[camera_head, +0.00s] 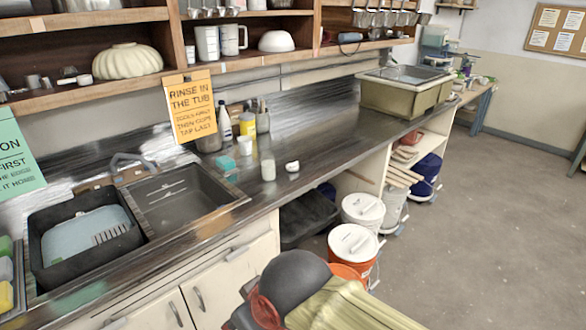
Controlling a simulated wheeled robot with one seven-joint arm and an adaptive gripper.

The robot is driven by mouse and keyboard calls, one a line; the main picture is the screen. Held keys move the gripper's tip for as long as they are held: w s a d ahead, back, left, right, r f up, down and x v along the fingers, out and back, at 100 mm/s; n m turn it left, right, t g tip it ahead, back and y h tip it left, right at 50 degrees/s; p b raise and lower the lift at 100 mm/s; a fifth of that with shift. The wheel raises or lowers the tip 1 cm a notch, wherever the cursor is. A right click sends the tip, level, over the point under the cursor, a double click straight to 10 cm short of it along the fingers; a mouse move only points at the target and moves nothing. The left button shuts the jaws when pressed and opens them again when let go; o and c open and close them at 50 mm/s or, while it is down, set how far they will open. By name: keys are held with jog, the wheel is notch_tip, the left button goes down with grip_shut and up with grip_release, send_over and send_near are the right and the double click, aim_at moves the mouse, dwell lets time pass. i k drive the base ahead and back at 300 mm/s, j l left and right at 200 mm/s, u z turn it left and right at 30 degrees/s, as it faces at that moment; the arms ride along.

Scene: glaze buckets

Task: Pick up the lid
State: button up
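A white round lid (353,243) lies on the orange bucket (352,270) on the floor, below the counter's front edge. Another white lid (363,208) tops a white bucket (364,222) just behind it. A small white round piece (292,166), perhaps a jar lid, lies on the metal counter beside a pale jar (268,168). I cannot tell which of these the task means. My gripper cannot be made out in this view, so its place relative to the lids does not show.
A dark grey rounded form (294,281) and yellow-green pleated material (345,306) fill the bottom foreground, partly covering the orange bucket. Sinks (190,200) are at left. A large basin (403,95) stands at the counter's far end. The floor (490,210) at right is clear.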

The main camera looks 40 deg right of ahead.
aim_at(292, 167)
jog(key=i+l, duration=0.3)
jog(key=i, duration=0.2)
jog(key=i+l, duration=0.35)
jog(key=i, duration=0.15)
jog(key=i+z, duration=0.1)
jog(key=z, duration=0.4)
jog(key=i+l+z, duration=0.1)
jog(key=z, duration=0.35)
jog(key=i+z, duration=0.15)
jog(key=z, duration=0.8)
